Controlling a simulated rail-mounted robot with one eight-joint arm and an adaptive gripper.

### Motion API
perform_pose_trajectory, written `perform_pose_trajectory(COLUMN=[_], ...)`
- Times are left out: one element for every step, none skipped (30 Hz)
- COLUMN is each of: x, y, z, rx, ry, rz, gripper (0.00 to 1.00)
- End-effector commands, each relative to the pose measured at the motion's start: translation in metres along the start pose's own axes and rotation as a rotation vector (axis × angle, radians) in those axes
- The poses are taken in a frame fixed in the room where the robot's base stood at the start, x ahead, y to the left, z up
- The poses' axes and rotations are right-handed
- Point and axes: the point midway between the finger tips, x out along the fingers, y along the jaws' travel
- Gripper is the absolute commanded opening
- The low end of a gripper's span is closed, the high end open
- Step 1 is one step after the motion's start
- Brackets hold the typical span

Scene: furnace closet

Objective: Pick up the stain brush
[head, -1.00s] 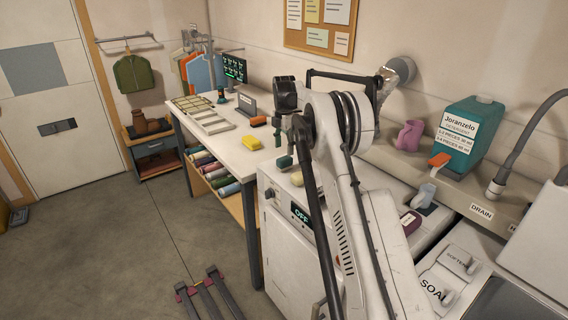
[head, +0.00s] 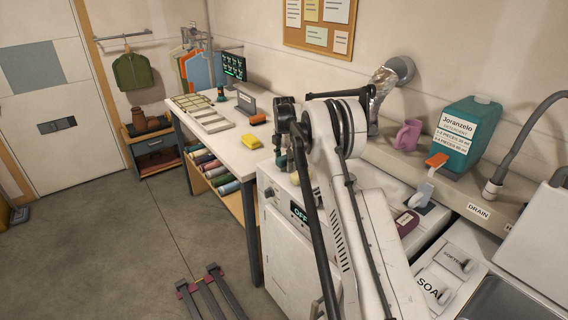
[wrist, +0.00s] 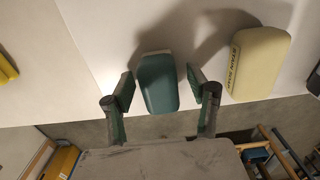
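A teal, rounded block (wrist: 158,84) with a pale far edge looks to be the stain brush. It lies on the white surface near its front edge in the wrist view. My gripper (wrist: 160,90) is open, with one dark green finger on each side of the teal block. Narrow gaps show between it and the fingers. In the head view my gripper (head: 290,145) is low over the near end of the counter, and the block is mostly hidden there.
A yellow sponge-like block (head: 229,133) and an orange-and-black item (head: 258,119) lie on the white table (head: 215,147) to the left. A purple pitcher (head: 408,135) and a teal detergent jug (head: 464,136) stand on the ledge at right.

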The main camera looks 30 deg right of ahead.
Motion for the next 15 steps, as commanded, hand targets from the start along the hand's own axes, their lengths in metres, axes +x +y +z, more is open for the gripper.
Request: perform_pose_trajectory(x=[-0.0001,-0.0001,-0.0001,-0.0002,-0.0002,-0.0002,-0.0003,-0.0003,-0.0003,-0.0003,-0.0004,-0.0004,-0.0005,-0.0005,-0.0005], y=[0.0000,0.0000,0.0000,0.0000,0.0000,0.0000,0.0000,0.0000,0.0000,0.0000,0.0001,0.0000,0.0001,0.0000,0.0000], z=[0.0000,0.0000,0.0000,0.0000,0.0000,0.0000,0.0000,0.0000,0.0000,0.0000,0.0000,0.0000,0.0000,0.0000,0.0000], rx=[0.000,0.000,0.000,0.000,0.000,0.000,0.000,0.000,0.000,0.000,0.000,0.000,0.000,0.000,0.000], ry=[0.000,0.000,0.000,0.000,0.000,0.000,0.000,0.000,0.000,0.000,0.000,0.000,0.000,0.000,0.000], rz=[0.000,0.000,0.000,0.000,0.000,0.000,0.000,0.000,0.000,0.000,0.000,0.000,0.000,0.000,0.000], gripper=[0.46,0.42,0.37,0.33,0.29,0.23,0.19,0.15,0.10,0.06,0.05,0.05,0.05,0.05,0.05])
